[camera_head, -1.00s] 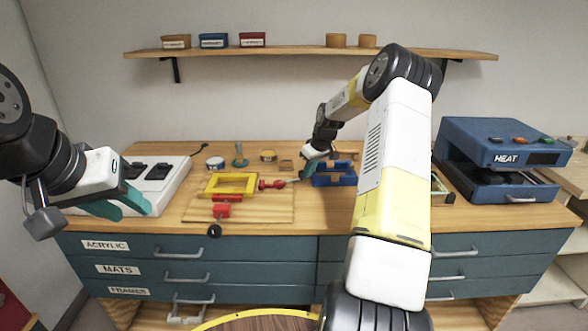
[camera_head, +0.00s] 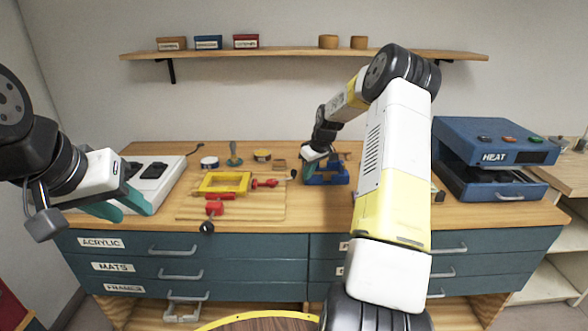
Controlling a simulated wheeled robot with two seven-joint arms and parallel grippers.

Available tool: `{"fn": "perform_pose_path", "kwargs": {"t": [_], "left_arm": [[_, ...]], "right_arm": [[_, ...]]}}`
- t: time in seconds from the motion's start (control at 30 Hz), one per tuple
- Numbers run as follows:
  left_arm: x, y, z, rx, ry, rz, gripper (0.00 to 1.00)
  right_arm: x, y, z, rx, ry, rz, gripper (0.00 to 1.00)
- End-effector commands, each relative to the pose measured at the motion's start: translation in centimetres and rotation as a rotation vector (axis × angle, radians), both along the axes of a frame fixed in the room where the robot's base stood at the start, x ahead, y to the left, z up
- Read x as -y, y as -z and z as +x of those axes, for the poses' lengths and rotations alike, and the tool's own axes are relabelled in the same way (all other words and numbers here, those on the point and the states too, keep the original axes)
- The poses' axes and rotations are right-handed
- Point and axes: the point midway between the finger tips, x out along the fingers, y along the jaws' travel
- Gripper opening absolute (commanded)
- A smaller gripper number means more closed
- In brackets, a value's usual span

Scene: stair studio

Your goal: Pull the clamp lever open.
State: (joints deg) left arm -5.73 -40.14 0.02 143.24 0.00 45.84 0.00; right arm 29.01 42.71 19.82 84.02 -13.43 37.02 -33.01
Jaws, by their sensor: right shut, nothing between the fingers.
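A yellow frame (camera_head: 224,183) lies on a wooden board on the bench. A red clamp (camera_head: 264,183) sits at its right side, with its lever reaching right to a dark knob (camera_head: 293,174). A second red clamp (camera_head: 214,207) sits at the front side, its dark knob (camera_head: 207,227) pointing toward me. My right gripper (camera_head: 308,177) is shut and empty, just right of the first clamp's knob, beside a blue frame-like holder (camera_head: 334,175). Whether it touches the knob or the holder I cannot tell. My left gripper (camera_head: 119,206) is open and empty at the left, over the bench's front edge.
A white switch box (camera_head: 151,170) stands behind my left gripper. Small tins (camera_head: 209,162) stand behind the board (camera_head: 268,209). A blue heat press (camera_head: 495,156) is at the right. My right arm hides part of the bench.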

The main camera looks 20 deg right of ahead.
Motion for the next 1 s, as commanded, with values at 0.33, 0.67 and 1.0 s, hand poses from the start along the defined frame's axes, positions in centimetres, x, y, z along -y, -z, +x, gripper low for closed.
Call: {"fn": "perform_pose_path", "kwargs": {"t": [0.33, 0.67, 1.0], "left_arm": [[0.0, 0.0, 0.0, 0.000, 0.000, 0.000, 0.36], [0.0, 0.0, 0.0, -0.001, 0.000, 0.000, 0.36], [0.0, 0.0, 0.0, -0.001, 0.000, 0.000, 0.36]], "right_arm": [[0.8, -4.6, -1.6, 0.000, 0.000, -0.002, 0.00], [1.6, -8.8, -3.1, -0.002, -0.002, -0.001, 0.00], [1.7, -9.3, -3.3, -0.004, -0.002, 0.000, 0.00]]}}
